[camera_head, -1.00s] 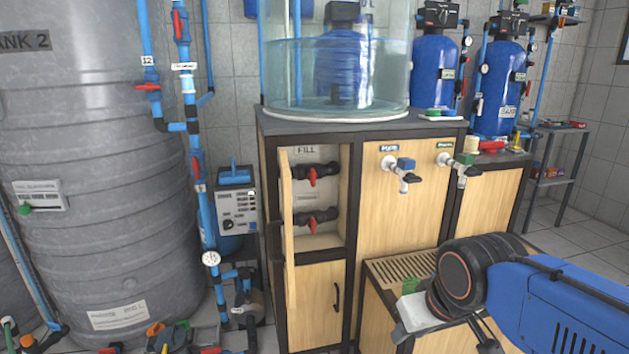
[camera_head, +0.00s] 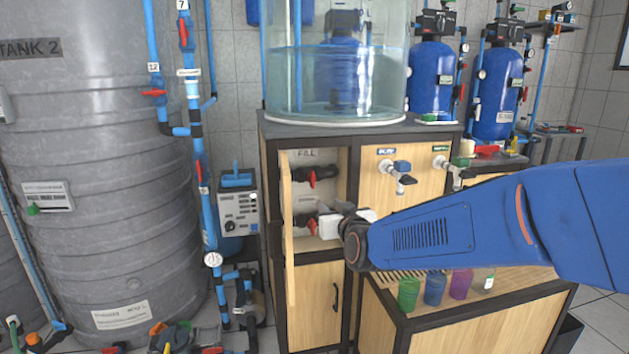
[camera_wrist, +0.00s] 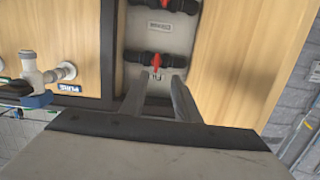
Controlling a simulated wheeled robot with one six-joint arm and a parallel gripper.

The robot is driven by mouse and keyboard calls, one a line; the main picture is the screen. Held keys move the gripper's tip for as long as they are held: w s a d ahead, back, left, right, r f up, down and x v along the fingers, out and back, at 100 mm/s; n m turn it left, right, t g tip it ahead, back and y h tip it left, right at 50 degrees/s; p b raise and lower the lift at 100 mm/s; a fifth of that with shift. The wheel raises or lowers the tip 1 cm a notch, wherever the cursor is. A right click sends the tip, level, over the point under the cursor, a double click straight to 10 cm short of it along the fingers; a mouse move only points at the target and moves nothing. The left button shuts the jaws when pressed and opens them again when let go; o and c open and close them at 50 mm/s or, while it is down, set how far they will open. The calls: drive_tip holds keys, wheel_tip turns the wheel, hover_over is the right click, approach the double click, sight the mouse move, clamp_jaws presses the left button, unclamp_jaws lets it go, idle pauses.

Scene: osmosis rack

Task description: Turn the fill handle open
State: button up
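The fill handle (camera_head: 312,175) is a small red lever on a dark horizontal pipe under the FILL label (camera_head: 306,153), inside the open cabinet compartment. The lever stands crosswise to its pipe. My gripper (camera_wrist: 158,92) is open and empty, with both fingers apart and not visibly touching the handle. In the head view my gripper (camera_head: 335,226) is at the compartment's right side, partly covering the lower valve.
A second red-handled valve (camera_head: 310,225) sits below the fill valve. The open cabinet door (camera_head: 289,235) stands at the compartment's left. A wooden panel with taps (camera_head: 398,175) is to the right. A clear water tank (camera_head: 335,75) stands on top. Coloured cups (camera_head: 435,288) stand below my arm.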

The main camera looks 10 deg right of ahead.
sight(313, 177)
drive_tip(key=shift+t+h, duration=0.3)
drive_tip(key=shift+t, duration=0.3)
drive_tip(key=w, duration=0.6)
drive_tip(key=w+r, duration=0.1)
drive_tip(key=w, duration=1.2)
drive_tip(key=shift+r, duration=0.15)
clamp_jaws()
